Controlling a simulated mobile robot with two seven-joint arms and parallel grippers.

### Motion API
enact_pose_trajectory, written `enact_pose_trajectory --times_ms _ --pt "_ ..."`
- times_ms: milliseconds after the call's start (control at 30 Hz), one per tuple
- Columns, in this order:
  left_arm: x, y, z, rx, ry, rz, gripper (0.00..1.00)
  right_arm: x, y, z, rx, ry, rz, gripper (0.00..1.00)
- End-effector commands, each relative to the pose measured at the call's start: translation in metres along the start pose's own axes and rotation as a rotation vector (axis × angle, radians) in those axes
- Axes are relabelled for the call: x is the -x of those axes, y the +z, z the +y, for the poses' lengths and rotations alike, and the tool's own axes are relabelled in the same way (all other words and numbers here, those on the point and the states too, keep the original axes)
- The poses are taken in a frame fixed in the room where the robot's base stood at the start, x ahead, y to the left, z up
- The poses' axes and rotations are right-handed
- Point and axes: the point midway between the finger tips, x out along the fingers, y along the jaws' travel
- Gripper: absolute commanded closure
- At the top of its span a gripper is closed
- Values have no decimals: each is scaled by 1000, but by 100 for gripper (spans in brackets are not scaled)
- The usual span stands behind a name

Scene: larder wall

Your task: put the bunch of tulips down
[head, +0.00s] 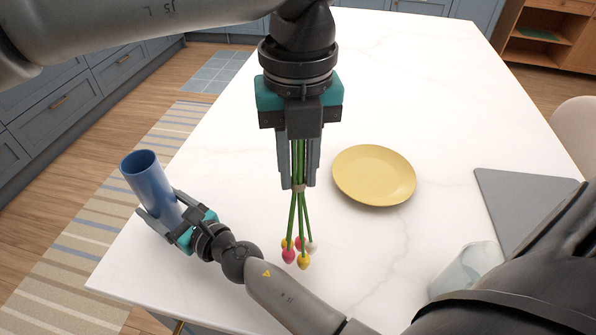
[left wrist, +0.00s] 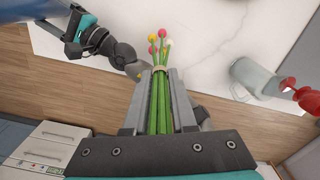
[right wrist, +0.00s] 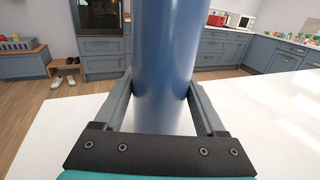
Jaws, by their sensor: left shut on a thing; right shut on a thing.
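My left gripper (head: 299,180) is shut on the stems of the bunch of tulips (head: 297,225) and holds it above the white marble table. The green stems are tied with a tan band, and the pink, yellow and white heads point down in the head view. The tulips also show in the left wrist view (left wrist: 160,88). My right gripper (head: 165,225) is shut on a blue cylindrical vase (head: 148,182) near the table's left edge. The vase fills the middle of the right wrist view (right wrist: 165,60). I cannot tell whether its base touches the table.
A yellow plate (head: 374,175) lies right of the tulips. A grey mat (head: 520,205) lies farther right. A pale glass jug (head: 466,270) stands near the front, partly hidden by my arm. The table behind the plate is clear.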

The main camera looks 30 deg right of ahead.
Motion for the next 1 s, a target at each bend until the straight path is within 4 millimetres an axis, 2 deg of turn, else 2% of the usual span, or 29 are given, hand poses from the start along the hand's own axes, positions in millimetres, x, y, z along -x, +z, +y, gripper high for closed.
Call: enact_pose_trajectory --times_ms 100,433,467,700,1000 --pt "-11 0 0 0 0 0 100 0 0 0 1 0 1 100" --pt "-14 0 0 0 0 0 100 0 0 0 0 0 1 100" --pt "-14 0 0 0 0 0 73 0 0 0 0 0 1 100" --pt "-14 0 0 0 0 0 46 0 0 0 0 0 1 100" --pt "-12 0 0 0 1 -1 46 0 0 0 0 1 1 100"
